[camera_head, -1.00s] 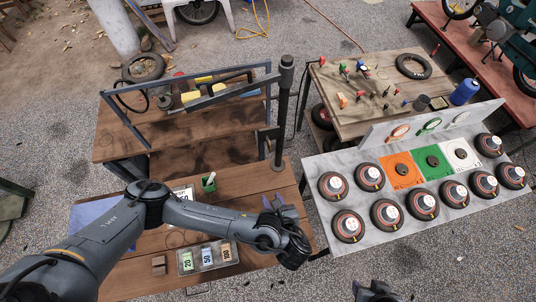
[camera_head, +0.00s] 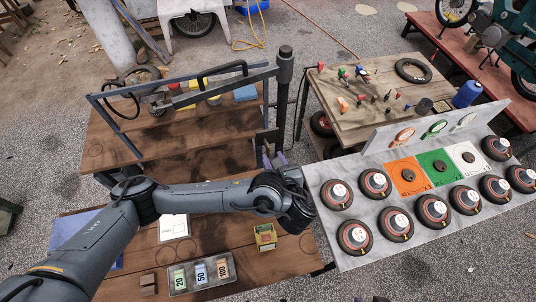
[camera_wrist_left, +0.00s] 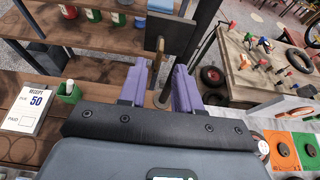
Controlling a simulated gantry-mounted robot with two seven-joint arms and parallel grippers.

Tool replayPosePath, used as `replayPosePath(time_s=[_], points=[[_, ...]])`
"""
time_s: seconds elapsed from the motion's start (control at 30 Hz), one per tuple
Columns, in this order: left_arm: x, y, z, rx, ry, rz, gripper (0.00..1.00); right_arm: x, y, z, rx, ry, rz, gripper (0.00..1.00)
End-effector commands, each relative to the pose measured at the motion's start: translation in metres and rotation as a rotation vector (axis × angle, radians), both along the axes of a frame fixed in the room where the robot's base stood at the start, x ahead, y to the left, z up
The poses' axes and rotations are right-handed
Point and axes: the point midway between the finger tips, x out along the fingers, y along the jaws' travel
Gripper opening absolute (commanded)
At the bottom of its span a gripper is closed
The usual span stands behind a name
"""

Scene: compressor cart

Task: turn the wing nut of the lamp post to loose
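The dark lamp post (camera_head: 284,85) stands upright at the right edge of the wooden cart. It also shows in the left wrist view (camera_wrist_left: 203,22), with a dark flat bracket (camera_wrist_left: 172,34) on it. A small brownish piece (camera_wrist_left: 158,54), which looks like the wing nut, hangs at the bracket's left side. My left gripper (camera_head: 275,156) is near the bracket, its purple fingers pointing at the post. In the left wrist view the fingers (camera_wrist_left: 160,80) are apart and empty, with the brownish piece just beyond the gap. Only a dark sliver of my right gripper (camera_head: 374,299) shows at the bottom edge.
A grey rack of round discs (camera_head: 345,175) stands close on the right.

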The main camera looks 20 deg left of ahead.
Motion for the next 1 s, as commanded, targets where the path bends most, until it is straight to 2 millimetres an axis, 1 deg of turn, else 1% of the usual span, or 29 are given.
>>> replayPosePath(time_s=[0.03, 0.07, 0.33, 0.37, 0.5, 0.6, 0.97, 1.0], points=[[0.003, 0.004, -0.011, -0.003, 0.002, 0.003, 0.33, 0.0, 0.0, -0.015, -0.001, 0.0, 0.001, 0.43], [0.006, 0.006, -0.012, -0.002, 0.002, 0.004, 0.33, 0.0, 0.0, -0.019, -0.001, 0.0, 0.001, 0.43], [0.027, 0.022, -0.019, -0.002, 0.002, 0.001, 0.33, 0.0, 0.0, -0.039, 0.0, 0.0, -0.001, 0.43], [0.031, 0.024, -0.016, 0.001, 0.0, 0.002, 0.33, 0.0, 0.0, -0.036, 0.002, 0.0, -0.002, 0.43], [0.041, 0.032, -0.02, 0.003, -0.001, 0.001, 0.33, 0.001, 0.001, -0.035, 0.004, -0.001, -0.003, 0.43], [0.044, 0.035, -0.023, 0.001, 0.001, 0.001, 0.33, 0.001, 0.002, -0.035, 0.007, -0.002, -0.005, 0.43], [0.047, 0.036, -0.024, 0.0, 0.0, 0.001, 0.33, 0.001, 0.002, -0.035, 0.011, -0.001, -0.007, 0.43], [0.047, 0.036, -0.024, 0.0, 0.0, 0.001, 0.3, 0.001, 0.002, -0.035, 0.011, -0.001, -0.007, 0.43]])
